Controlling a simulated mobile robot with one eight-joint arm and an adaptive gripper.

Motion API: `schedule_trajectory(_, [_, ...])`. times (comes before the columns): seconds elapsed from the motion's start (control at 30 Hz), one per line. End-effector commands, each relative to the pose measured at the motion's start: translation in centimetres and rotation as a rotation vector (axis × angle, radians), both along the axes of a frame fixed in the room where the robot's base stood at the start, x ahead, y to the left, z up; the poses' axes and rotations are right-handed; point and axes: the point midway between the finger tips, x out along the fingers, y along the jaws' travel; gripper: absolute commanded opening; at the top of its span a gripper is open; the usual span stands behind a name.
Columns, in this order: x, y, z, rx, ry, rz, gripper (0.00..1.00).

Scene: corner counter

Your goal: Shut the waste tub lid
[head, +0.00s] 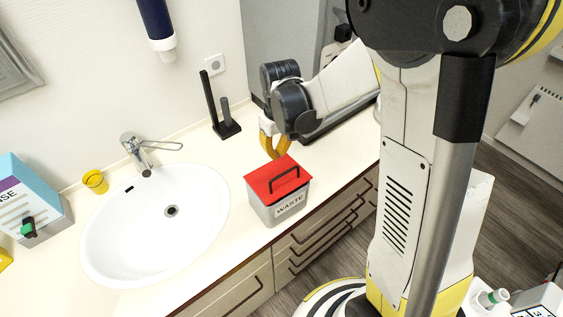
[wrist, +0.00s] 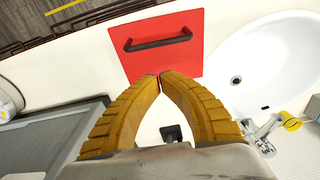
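The waste tub (head: 289,208) is a grey box with a "WASTE" label, standing on the counter to the right of the sink. Its red lid (head: 267,178) with a dark bar handle lies flat over the tub's top and looks shut. The lid also shows in the wrist view (wrist: 158,63). My gripper (head: 276,156) is at the tub's back edge, behind the lid. In the wrist view its yellow fingers (wrist: 159,76) meet at their tips at the lid's edge, with nothing seen between them. Whether they touch the lid I cannot tell.
A white sink (head: 150,235) with a chrome tap (head: 140,150) lies left of the tub. A black stand with upright posts (head: 226,128) is behind it. A yellow cup (head: 95,181) and a blue-topped box (head: 30,200) stand at the left. Bare counter lies around the tub.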

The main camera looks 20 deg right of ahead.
Motion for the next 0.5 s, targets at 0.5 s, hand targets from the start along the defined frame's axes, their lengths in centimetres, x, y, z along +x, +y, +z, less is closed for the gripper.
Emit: schedule_trajectory(0.5, [-2.4, -0.6, -2.4, 0.000, 0.000, -0.001, 0.00])
